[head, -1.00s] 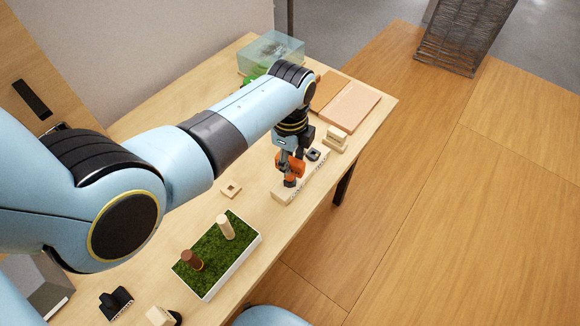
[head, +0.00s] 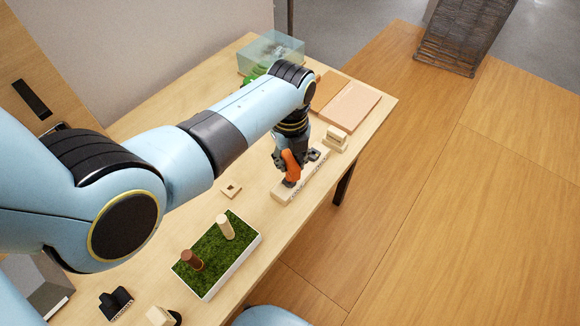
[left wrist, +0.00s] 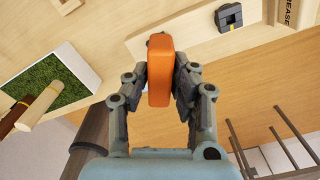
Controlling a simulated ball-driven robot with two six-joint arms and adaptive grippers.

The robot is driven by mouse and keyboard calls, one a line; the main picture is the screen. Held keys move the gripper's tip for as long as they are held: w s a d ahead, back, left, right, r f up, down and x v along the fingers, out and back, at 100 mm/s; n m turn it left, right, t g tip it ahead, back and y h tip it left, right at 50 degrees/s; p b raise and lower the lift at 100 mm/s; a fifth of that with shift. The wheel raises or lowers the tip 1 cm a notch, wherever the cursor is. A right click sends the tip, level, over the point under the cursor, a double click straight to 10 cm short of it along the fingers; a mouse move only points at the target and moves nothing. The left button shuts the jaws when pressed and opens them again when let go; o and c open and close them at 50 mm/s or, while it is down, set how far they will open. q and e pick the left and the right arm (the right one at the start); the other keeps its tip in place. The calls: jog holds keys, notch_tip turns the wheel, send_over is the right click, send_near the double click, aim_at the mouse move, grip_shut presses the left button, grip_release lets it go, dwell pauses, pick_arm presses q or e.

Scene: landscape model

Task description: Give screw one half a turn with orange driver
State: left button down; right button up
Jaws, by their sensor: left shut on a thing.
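My left gripper (head: 288,164) is shut on the orange driver (head: 292,167), which points down at the near end of a long pale wooden block (head: 312,176). In the left wrist view, the orange driver (left wrist: 160,72) stands between the two fingers (left wrist: 161,88), above the wooden block (left wrist: 195,38). The screw under the driver is hidden, so I cannot tell how its tip sits. A dark square piece (head: 313,154) is farther along the block and also shows in the left wrist view (left wrist: 228,17). My right gripper is not in view.
A grass tray (head: 231,262) with a brown peg (head: 191,260) and a pale peg (head: 225,227) stands nearer. A small square wooden frame (head: 231,190) lies left of the block. A clear box (head: 272,52) and flat boards (head: 347,102) are at the back.

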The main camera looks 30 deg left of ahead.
pick_arm(q)
jog(key=shift+n, duration=0.6)
jog(key=shift+r, duration=1.55)
jog(key=n, duration=0.5)
jog(key=shift+n, duration=0.4)
jog(key=n, duration=1.1)
jog(key=shift+n, duration=0.3)
jog(key=n, duration=0.6)
jog(key=shift+f+b, duration=0.35)
jog(key=shift+f, duration=1.2)
